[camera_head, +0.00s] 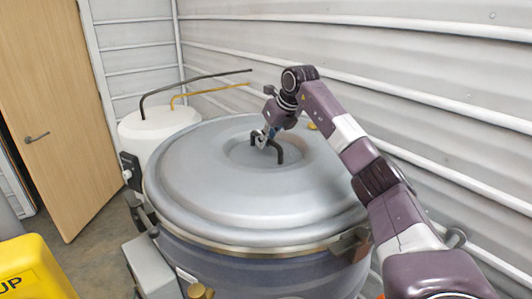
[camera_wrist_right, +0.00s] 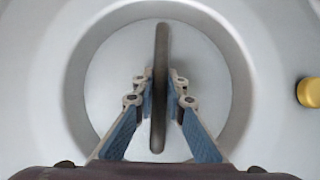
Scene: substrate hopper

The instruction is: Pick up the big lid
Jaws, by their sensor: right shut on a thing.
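The big lid (camera_head: 215,185) is a wide grey metal disc lying on top of the large round hopper vessel (camera_head: 260,265). A dark bar handle (camera_head: 279,150) stands in the round recess at the lid's middle. My right gripper (camera_head: 264,138) reaches down to this handle from the right. In the right wrist view the handle (camera_wrist_right: 160,50) runs between the two blue-padded fingers of the right gripper (camera_wrist_right: 160,100), which are shut on it. The handle's part between the fingers is partly hidden. My left gripper does not show.
A white tank (camera_head: 155,128) with black and yellow pipes stands behind on the left. A yellow knob (camera_wrist_right: 309,92) sits on the lid beside the recess. A corrugated wall (camera_head: 430,90) is close on the right. A yellow object (camera_head: 32,270) is at lower left, near a wooden door (camera_head: 65,110).

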